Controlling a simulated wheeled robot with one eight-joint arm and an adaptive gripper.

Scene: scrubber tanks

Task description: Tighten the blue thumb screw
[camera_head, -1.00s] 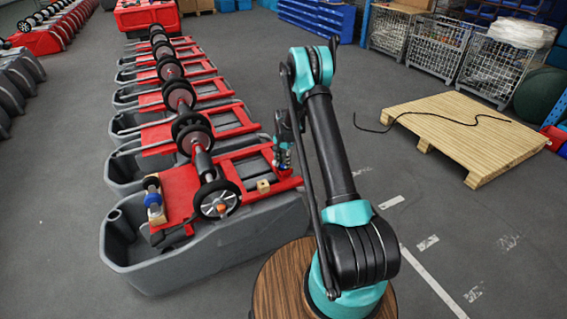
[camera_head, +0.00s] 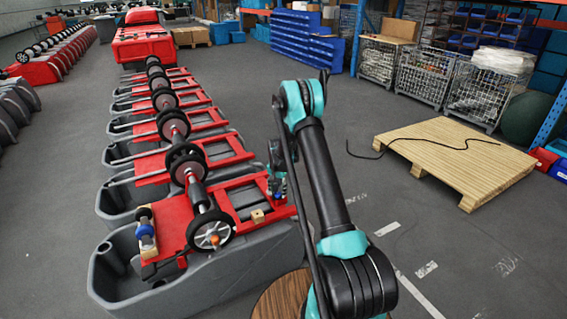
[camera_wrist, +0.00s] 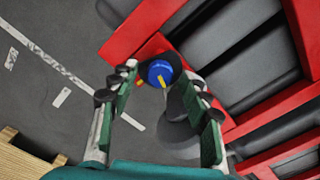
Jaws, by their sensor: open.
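The blue thumb screw (camera_wrist: 160,72) has a yellow bar mark on its face. In the wrist view it sits on a round black part beside the red frame (camera_wrist: 142,28). My gripper (camera_wrist: 159,82) is open, with one finger on each side of the screw in the picture. I cannot tell whether either finger touches it. In the head view my gripper (camera_head: 275,180) is over the right end of the nearest tank's red frame (camera_head: 181,215).
The nearest grey tank (camera_head: 190,278) stands at the front of a row of similar tanks. A small wooden block (camera_head: 257,216) sits on its frame near my gripper. A wooden pallet (camera_head: 465,160) with a black cable (camera_head: 430,147) lies to the right, with open floor between.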

